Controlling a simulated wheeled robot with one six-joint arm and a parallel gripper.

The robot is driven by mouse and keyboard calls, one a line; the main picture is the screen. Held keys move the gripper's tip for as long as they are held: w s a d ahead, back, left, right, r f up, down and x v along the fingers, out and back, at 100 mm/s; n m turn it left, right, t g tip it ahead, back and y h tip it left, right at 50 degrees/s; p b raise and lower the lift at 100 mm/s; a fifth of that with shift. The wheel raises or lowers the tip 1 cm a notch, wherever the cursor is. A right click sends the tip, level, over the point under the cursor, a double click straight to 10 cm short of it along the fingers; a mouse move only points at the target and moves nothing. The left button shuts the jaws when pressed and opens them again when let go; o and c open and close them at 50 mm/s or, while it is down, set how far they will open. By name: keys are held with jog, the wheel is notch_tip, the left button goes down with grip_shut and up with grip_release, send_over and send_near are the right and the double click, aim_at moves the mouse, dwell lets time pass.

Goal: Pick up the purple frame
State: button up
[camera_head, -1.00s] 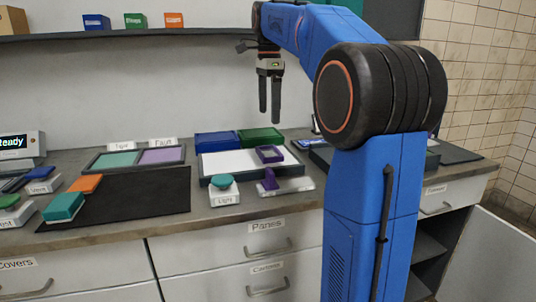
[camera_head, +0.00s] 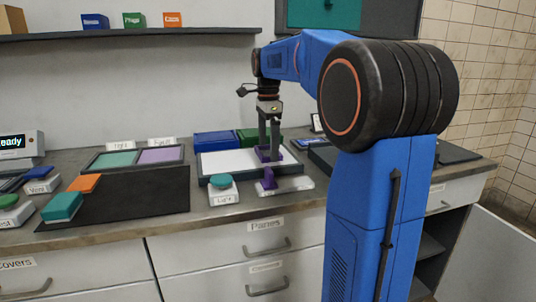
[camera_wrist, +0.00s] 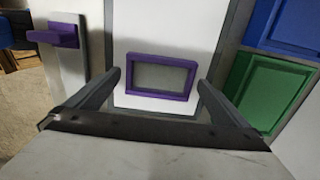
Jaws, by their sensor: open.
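The purple frame (camera_wrist: 161,57) is a small rectangular ring with a grey middle. It lies on a white panel (camera_head: 232,160) in a dark tray on the counter. In the head view the frame (camera_head: 263,156) is partly hidden by my gripper (camera_head: 268,152). My gripper is open, pointing down, with its fingers just above or around the frame. In the wrist view the gripper (camera_wrist: 155,88) has one finger on each side of the frame, with a gap between each finger and the frame's ends. Contact does not show.
A purple handle piece (camera_head: 268,180) stands in front of the tray, beside a teal button (camera_head: 221,181). A blue bin (camera_head: 213,141) and a green bin (camera_head: 246,135) stand behind.

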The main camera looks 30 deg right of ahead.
jog(key=shift+f, duration=0.3)
jog(key=shift+c, duration=0.6)
jog(key=c, duration=0.9)
jog(key=shift+o, duration=0.2)
